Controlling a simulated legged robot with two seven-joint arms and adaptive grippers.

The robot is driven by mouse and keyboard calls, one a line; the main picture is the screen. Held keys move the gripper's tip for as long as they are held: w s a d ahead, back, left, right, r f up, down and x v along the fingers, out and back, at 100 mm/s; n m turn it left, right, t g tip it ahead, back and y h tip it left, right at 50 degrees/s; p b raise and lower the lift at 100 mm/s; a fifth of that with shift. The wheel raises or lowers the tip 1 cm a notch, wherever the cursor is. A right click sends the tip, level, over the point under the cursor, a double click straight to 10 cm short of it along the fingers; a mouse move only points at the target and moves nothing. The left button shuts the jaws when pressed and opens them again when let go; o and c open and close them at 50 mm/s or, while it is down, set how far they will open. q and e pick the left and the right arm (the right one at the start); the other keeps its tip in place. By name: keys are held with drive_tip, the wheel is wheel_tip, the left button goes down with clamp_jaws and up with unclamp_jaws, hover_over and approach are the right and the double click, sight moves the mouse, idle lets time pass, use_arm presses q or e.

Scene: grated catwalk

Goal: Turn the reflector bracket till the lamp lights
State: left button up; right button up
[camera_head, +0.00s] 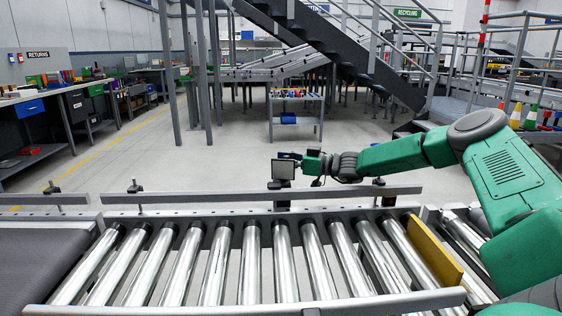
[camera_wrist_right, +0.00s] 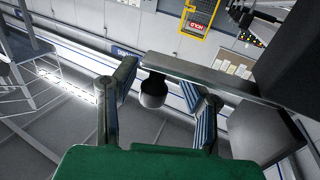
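The reflector bracket appears to be the small square grey plate in a dark frame (camera_head: 283,169), standing at the far guide rail. My right gripper (camera_head: 305,160) is beside it, at its right. In the right wrist view my right gripper (camera_wrist_right: 162,106) has its two fingers apart. A dark rounded knob or stem (camera_wrist_right: 153,91) shows between them, with gaps on both sides. A large dark block (camera_wrist_right: 288,65) fills the upper right there; I cannot tell which part it is. I cannot make out a lit lamp. My left gripper is not in view.
The far guide rail (camera_head: 230,196) runs behind the steel rollers (camera_head: 250,262); a grey bar (camera_wrist_right: 215,78) crosses close above the fingers. A yellow plate (camera_head: 434,250) stands across the rollers at the right. Open floor (camera_head: 210,165) lies beyond the conveyor.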

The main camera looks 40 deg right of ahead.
wheel_tip(320, 180, up, 10)
idle(0.5)
drive_tip(key=shift+w+f, duration=0.1)
